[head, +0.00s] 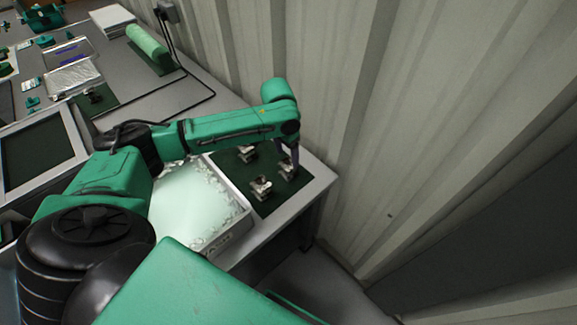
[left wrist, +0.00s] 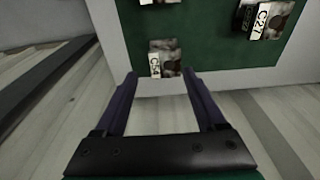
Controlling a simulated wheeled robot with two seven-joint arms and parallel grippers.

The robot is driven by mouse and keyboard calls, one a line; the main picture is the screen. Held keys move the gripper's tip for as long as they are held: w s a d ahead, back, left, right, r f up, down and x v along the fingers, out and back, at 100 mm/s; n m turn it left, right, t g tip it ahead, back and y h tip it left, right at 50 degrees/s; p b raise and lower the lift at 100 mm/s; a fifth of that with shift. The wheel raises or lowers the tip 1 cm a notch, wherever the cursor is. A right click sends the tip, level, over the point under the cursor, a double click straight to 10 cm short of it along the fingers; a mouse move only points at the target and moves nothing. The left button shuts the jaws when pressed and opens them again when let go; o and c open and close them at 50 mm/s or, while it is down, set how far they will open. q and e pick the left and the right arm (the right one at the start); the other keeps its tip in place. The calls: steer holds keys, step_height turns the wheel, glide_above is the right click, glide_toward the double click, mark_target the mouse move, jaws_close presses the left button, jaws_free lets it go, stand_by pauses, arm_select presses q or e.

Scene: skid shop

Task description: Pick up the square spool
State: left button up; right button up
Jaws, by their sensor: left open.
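Several small metallic pieces with pale labels sit on a dark green mat (head: 265,207) at the table's corner. One piece (head: 261,187) is at the front, one (head: 287,168) at the right, one (head: 247,153) at the back. I cannot tell which is the square spool. My left gripper (head: 288,157) is open and points down over the right piece. In the left wrist view, a piece labelled C54 (left wrist: 165,60) lies just beyond the open fingertips (left wrist: 160,76), with nothing between the fingers. A piece labelled C27 (left wrist: 268,18) is at upper right. My right gripper is not in view.
A white tray (head: 238,232) with a glossy pale sheet stands left of the mat. A corrugated wall (head: 330,90) rises close behind the table. The table's edge (head: 318,190) is near the mat. A green roll (head: 150,46) lies farther back.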

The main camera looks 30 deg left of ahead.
mark_target(288, 163)
arm_select(q)
steer(key=f, duration=0.2)
steer(key=w+f, duration=0.1)
steer(key=shift+w+a+f, duration=0.1)
steer(key=shift+a, duration=0.15)
steer(key=f, duration=0.3)
steer(key=shift+w+f, duration=0.2)
steer(key=shift+d+f, duration=0.1)
steer(key=shift+f, duration=0.35)
steer(key=shift+c, duration=1.2)
jaws_close()
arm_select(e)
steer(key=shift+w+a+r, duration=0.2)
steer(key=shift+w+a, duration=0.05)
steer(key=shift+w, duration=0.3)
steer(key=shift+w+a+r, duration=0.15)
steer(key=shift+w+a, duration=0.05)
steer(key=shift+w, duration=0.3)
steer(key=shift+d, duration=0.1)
